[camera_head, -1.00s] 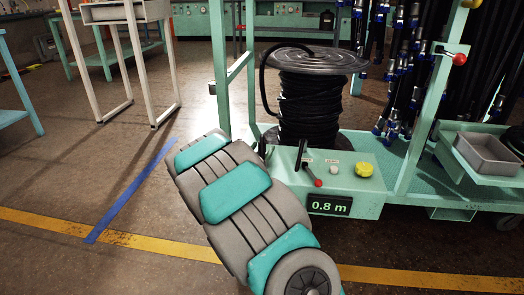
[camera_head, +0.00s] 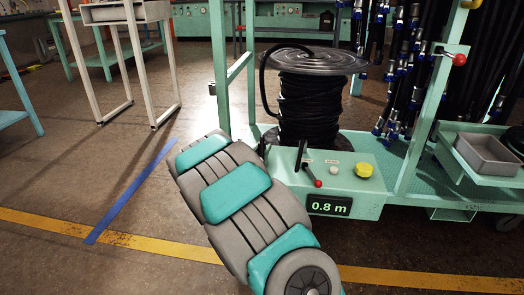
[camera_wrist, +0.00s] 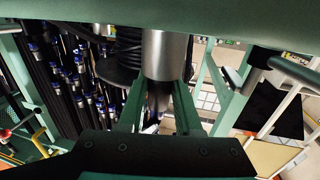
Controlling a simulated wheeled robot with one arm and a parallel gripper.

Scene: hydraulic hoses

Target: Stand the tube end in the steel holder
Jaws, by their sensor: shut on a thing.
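My gripper (camera_wrist: 157,112) shows in the wrist view, with a green finger on each side. It is shut on a narrow, dark greyish piece, apparently the tube end (camera_wrist: 158,96). A shiny steel cylinder (camera_wrist: 165,55) stands just beyond the fingers, in line with the held piece. It may be the steel holder; I cannot tell whether the piece is inside it, touching it or behind it. The black hose (camera_head: 308,105) is wound on a reel in the head view, with a loop at its left. My gripper is not visible in the head view.
The green cart (camera_head: 400,190) carries the reel, a lever, a yellow button (camera_head: 363,170) and a display (camera_head: 329,207) reading 0.8 m. A grey tray (camera_head: 486,153) sits at right. Blue-ended hoses (camera_head: 398,80) hang behind. A pale stand (camera_head: 128,14) is at left.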

